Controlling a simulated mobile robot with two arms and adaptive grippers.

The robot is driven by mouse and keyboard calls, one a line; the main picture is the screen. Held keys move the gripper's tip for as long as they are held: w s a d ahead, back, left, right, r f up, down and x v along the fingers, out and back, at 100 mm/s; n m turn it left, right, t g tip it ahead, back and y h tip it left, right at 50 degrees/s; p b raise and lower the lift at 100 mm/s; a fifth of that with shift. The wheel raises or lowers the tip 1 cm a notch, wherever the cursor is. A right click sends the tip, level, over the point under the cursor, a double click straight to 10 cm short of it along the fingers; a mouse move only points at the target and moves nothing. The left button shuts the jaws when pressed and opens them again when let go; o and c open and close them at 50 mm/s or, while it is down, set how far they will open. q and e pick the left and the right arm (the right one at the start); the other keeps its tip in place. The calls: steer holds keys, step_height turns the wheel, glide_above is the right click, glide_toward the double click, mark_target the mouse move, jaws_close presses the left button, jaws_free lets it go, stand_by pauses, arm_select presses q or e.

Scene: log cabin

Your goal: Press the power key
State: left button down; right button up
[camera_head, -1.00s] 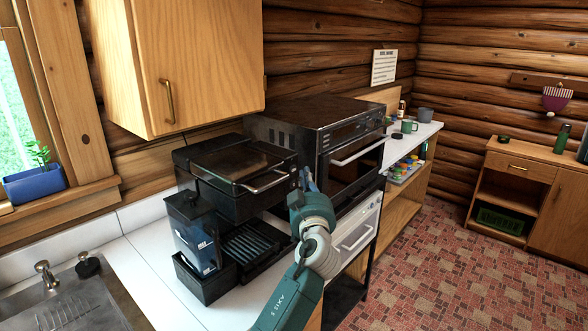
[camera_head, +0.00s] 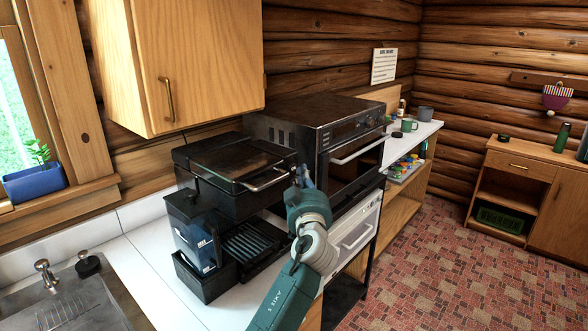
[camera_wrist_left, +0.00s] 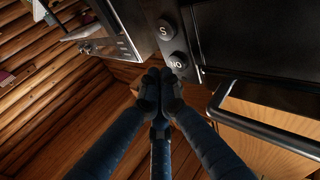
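A black countertop machine with a lid, a bar handle and a drip grille (camera_head: 235,198) stands on the white counter. My left gripper (camera_head: 304,176) is at its right front side; its fingers are small and partly hidden by the wrist in the head view. In the left wrist view the black front panel carries two round keys, one marked "S" (camera_wrist_left: 164,29) and one marked "NO" (camera_wrist_left: 177,62). My left gripper's fingers (camera_wrist_left: 160,78) are together and empty, with the tips close below the "NO" key. I cannot tell whether they touch it. No key is clearly labelled power.
A black oven (camera_head: 318,130) stands right behind the machine. A wall cupboard (camera_head: 185,65) hangs above. A sink (camera_head: 70,300) is at the lower left. The brick-pattern floor (camera_head: 440,270) at the right is clear.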

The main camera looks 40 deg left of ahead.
arm_select(q)
steer(key=shift+a, duration=0.1)
stand_by(0.6)
steer(key=shift+a+b, duration=0.3)
steer(key=shift+a, duration=0.05)
steer(key=shift+a, duration=0.1)
stand_by(0.3)
steer(key=shift+d+b, duration=0.45)
steer(key=shift+d, duration=0.15)
